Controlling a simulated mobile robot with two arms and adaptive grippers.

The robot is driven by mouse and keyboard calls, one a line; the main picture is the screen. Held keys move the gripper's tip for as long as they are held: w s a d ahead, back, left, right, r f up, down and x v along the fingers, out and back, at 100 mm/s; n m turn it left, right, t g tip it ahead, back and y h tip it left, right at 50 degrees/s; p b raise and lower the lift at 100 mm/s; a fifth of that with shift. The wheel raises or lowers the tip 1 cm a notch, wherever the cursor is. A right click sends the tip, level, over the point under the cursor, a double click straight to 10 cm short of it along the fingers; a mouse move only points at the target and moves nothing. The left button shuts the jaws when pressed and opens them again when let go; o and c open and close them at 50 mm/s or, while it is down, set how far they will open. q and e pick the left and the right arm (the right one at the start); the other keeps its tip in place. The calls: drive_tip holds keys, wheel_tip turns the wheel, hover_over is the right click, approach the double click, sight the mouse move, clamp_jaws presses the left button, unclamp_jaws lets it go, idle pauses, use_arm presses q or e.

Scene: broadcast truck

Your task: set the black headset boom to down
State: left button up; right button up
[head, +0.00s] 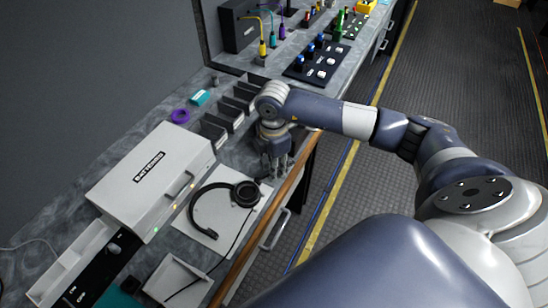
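The black headset (198,208) lies on a white mat (190,230) at the worktop's front edge. Its headband curves to the left and a round ear cup (245,194) is at its right end. A thin black cable runs from it toward the lower left. I cannot make out the boom clearly or tell its position. My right gripper (275,173) points down just beyond and to the right of the ear cup. Its fingers look apart, with nothing visible between them. My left gripper is not in view.
A white batteries case (150,180) stands left of the headset. Dark slotted holders (222,125), a purple tape roll (180,116) and a teal box (200,97) lie behind. A control panel (318,62) is farther back. An orange-brown rail (262,228) edges the worktop; the aisle floor is clear.

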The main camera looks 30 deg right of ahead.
drive_tip(key=shift+d, duration=0.1)
drive_tip(key=shift+r, duration=0.55)
wheel_tip(320, 180, up, 11)
drive_tip(key=shift+f, duration=0.1)
idle(0.3)
